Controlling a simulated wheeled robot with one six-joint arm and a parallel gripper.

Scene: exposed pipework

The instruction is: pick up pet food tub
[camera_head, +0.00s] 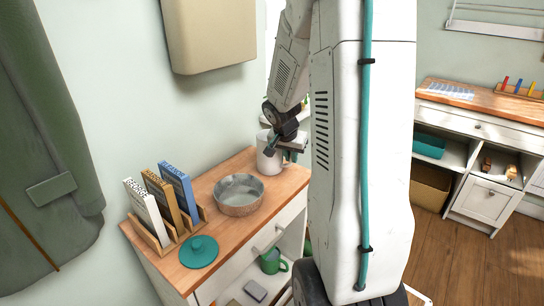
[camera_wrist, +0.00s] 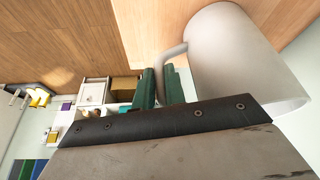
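No tub with a clear pet food label shows. A white jug-like container (camera_head: 268,158) with a handle stands at the back of the wooden dresser top, partly hidden by my arm. It is large at the right of the wrist view (camera_wrist: 235,60). My gripper (camera_head: 285,145) is beside it. In the wrist view my green fingers (camera_wrist: 160,88) stand close on either side of its handle and look shut on it. Full contact is hard to see. A round grey metal bowl (camera_head: 239,194) sits on the dresser in front of the jug.
Books in a wooden rack (camera_head: 165,210) and a teal lid-like disc (camera_head: 199,251) are on the dresser's left and front. A green watering can (camera_head: 272,262) is on a shelf below. A beige wall box (camera_head: 210,35) hangs above. Open floor lies right (camera_head: 475,262).

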